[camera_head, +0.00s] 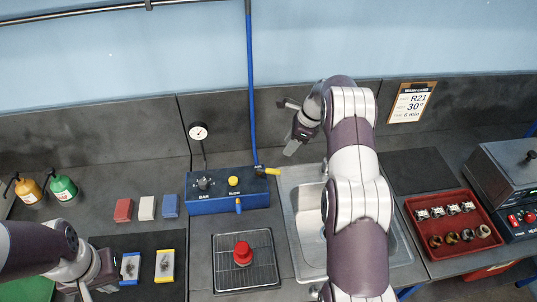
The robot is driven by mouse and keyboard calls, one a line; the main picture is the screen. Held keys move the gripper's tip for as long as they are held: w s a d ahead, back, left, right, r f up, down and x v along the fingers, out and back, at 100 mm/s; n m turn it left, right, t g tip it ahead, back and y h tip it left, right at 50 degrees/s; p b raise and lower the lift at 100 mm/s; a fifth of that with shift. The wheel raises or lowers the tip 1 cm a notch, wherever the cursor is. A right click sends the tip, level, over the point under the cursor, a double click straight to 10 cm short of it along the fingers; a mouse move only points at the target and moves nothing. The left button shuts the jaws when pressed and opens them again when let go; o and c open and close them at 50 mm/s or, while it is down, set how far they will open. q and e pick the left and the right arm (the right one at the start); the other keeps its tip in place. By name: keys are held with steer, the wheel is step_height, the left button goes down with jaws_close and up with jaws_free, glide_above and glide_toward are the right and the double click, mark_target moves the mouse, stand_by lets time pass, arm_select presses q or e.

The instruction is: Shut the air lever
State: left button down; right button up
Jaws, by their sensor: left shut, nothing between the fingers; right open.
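The air lever (271,171) is a small yellow handle at the foot of the vertical blue air pipe (252,80), behind the right end of the blue box. It points right, across the pipe, towards the sink's back left corner. My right gripper (292,126) is open and empty, above and behind the lever, slightly to its right and apart from it. My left gripper (97,284) is low at the left, by the dark mat, far from the lever. It is shut with nothing held, and its fingertips are hard to make out.
The blue box (228,204) has a gauge (198,131), a black knob and a yellow button. The sink (304,205) lies under my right arm. A red button stands on a wire rack (246,278). Coloured blocks, bottles and a red tray (462,248) stand farther off.

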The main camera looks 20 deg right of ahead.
arm_select(q)
step_height(320, 180, down, 5)
steer(key=s+b, duration=0.3)
steer(key=b, duration=0.2)
arm_select(e)
glide_toward(274, 170)
steer(key=f, duration=0.1)
steer(key=p+x, duration=0.1)
steer(key=x, duration=0.1)
steer(key=p+x, duration=0.1)
steer(key=x, duration=0.1)
steer(key=p+x, duration=0.2)
steer(key=shift+w+a+f, duration=0.15)
steer(key=shift+w+f, duration=0.05)
steer(key=shift+w, duration=0.1)
steer(key=shift+f, duration=0.25)
steer(key=shift+s+a+r, duration=0.1)
steer(key=shift+s, duration=0.25)
arm_select(q)
steer(key=r, duration=0.2)
steer(key=w+r, duration=0.1)
steer(key=r, duration=0.1)
steer(key=shift+w, duration=0.2)
arm_select(e)
steer(key=shift+w, duration=0.15)
jaws_close()
